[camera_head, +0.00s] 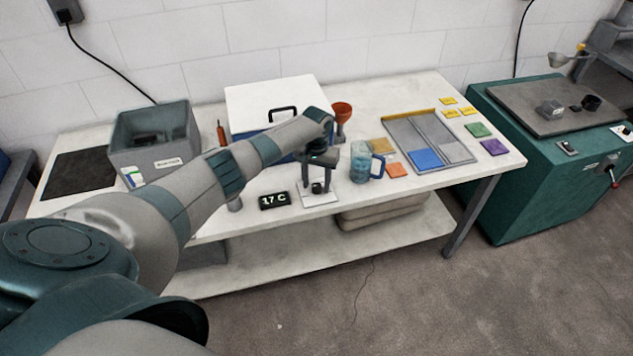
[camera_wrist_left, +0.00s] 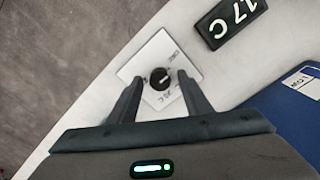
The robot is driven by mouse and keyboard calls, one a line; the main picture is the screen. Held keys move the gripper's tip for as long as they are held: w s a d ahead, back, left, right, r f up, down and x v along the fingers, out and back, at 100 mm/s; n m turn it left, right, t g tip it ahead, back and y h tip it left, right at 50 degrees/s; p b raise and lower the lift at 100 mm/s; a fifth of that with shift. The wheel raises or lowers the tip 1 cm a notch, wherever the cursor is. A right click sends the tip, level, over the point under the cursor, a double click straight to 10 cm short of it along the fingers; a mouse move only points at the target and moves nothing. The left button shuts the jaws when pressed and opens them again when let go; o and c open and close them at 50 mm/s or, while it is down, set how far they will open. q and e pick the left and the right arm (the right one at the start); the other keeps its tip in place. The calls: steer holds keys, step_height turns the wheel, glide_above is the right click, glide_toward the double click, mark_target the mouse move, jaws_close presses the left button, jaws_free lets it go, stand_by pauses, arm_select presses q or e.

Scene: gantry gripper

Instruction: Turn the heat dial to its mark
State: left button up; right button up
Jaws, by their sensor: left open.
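The heat dial is a small round black knob (camera_wrist_left: 160,78) with a light pointer line, on a white square plate (camera_wrist_left: 136,66) with printed marks. In the head view the knob (camera_head: 316,188) sits on its plate (camera_head: 322,199) near the table's front edge. My left gripper (camera_head: 316,184) is above it, pointing down. In the left wrist view the two fingers of my left gripper (camera_wrist_left: 158,88) are apart, one on each side of the knob; I cannot tell whether they touch it. A black display (camera_head: 273,200) beside the plate reads 17 C. My right gripper is not in view.
A blue mug (camera_head: 361,163) stands just right of the gripper. A white-lidded blue cooler box (camera_head: 262,104) and a red funnel (camera_head: 341,112) are behind my arm. A grey bin (camera_head: 150,140) stands left. A divided tray (camera_head: 456,151) and coloured cards lie right.

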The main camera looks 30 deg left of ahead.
arm_select(q)
steer(key=shift+f, duration=0.2)
steer(key=c, duration=1.1)
steer(key=shift+o, duration=0.2)
